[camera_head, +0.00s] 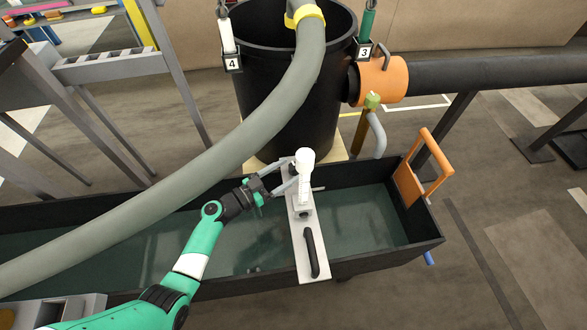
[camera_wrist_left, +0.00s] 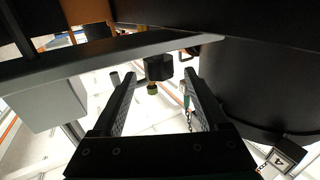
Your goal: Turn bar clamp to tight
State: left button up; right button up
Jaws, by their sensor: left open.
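A pale grey bar (camera_head: 305,240) lies across the flume, with a white upright instrument (camera_head: 303,172) on its far half and a black elongated handle (camera_head: 311,252) on its near half. Which part is the clamp's turning piece is hard to tell. My left gripper (camera_head: 284,180) is at the far half of the bar, just left of the white instrument, with its fingers apart. In the left wrist view, a dark knob (camera_wrist_left: 159,68) shows beyond and between the open fingers of my left gripper (camera_wrist_left: 163,82); contact does not show. My right gripper is not in view.
The dark-walled flume (camera_head: 440,238) holds shallow water, with an orange gate (camera_head: 408,184) at its right end. A black barrel (camera_head: 270,110) stands behind it. A thick grey hose (camera_head: 200,155) arches over the left part.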

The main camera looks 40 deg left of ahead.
aim_at(294, 166)
pick_arm(q)
jog(key=w, duration=0.3)
jog(key=shift+w+d, duration=0.15)
jog(key=shift+d, duration=0.1)
grip_shut()
